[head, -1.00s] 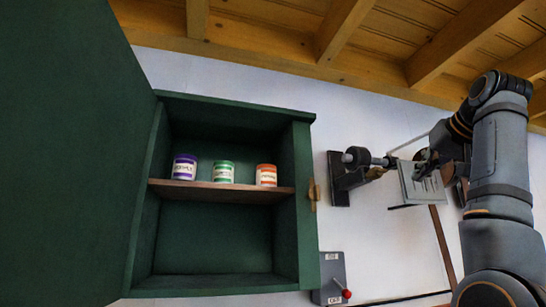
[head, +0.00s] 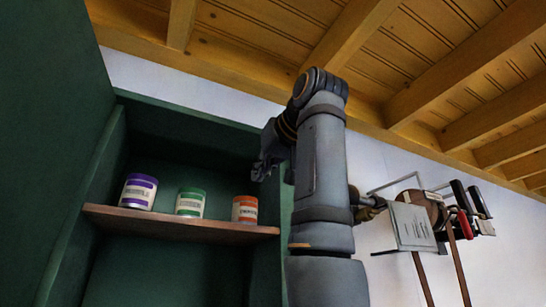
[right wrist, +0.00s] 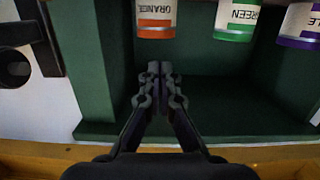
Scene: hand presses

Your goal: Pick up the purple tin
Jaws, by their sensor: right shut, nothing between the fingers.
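The purple tin (head: 139,191) stands upright at the left of the wooden shelf inside an open green cabinet. It also shows at the right edge of the right wrist view (right wrist: 299,24), partly cut off by the frame. My right gripper (head: 262,170) is at the cabinet's right side, above the orange tin and well to the right of the purple tin. In the right wrist view its fingertips (right wrist: 160,70) are together with nothing between them. My left gripper is not in view.
A green tin (head: 190,202) and an orange tin (head: 245,209) stand on the same shelf (head: 180,224), to the right of the purple one. The open cabinet door (head: 45,120) blocks the left side. Tools (head: 465,215) hang on the wall at right.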

